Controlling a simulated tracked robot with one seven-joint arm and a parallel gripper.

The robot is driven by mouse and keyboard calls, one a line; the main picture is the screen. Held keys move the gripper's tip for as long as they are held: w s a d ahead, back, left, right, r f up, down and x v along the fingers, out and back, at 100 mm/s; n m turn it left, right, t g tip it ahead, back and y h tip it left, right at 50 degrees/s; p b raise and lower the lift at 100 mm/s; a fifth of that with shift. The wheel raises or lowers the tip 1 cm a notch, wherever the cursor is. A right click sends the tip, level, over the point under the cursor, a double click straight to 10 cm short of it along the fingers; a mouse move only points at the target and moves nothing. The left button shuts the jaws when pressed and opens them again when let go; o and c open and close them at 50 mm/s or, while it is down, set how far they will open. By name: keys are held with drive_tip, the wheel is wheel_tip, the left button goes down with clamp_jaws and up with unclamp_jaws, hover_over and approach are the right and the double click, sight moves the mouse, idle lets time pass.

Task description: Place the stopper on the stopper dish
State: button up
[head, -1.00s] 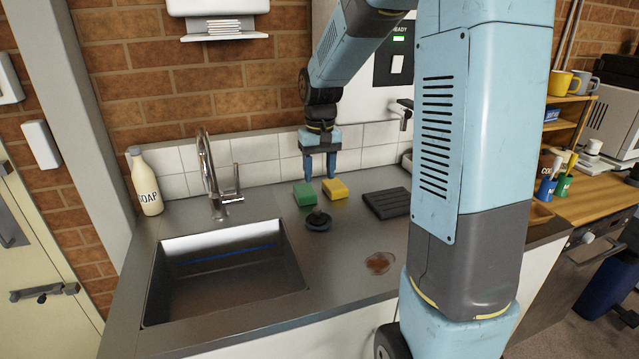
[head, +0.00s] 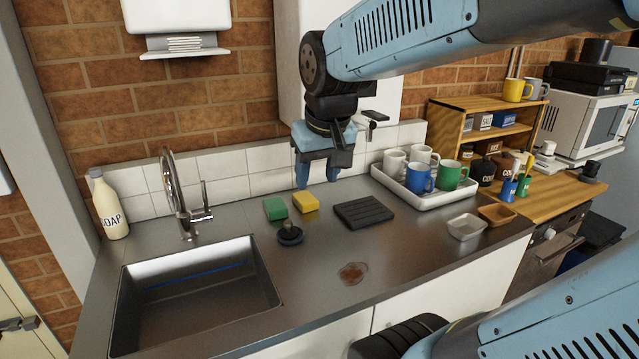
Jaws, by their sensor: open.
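The black stopper (head: 290,234), a round disc with a knob on top, sits on the steel counter just right of the sink. My gripper (head: 318,181) is open and empty, pointing down above the back of the counter, behind and to the right of the stopper and apart from it. Two small dishes stand at the counter's right end: a white one (head: 466,227) and a brown one (head: 497,214). I cannot tell for sure which is the stopper dish. Both look empty.
A green sponge (head: 275,209) and a yellow sponge (head: 306,202) lie behind the stopper. A black ridged mat (head: 363,212) is right of them. A brown stain (head: 353,273) marks the front counter. A white tray (head: 425,203) holds several mugs. The sink (head: 200,300) is at left.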

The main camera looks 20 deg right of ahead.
drive_tip(key=s+t, duration=0.1)
drive_tip(key=s, duration=0.5)
drive_tip(key=shift+d, duration=0.15)
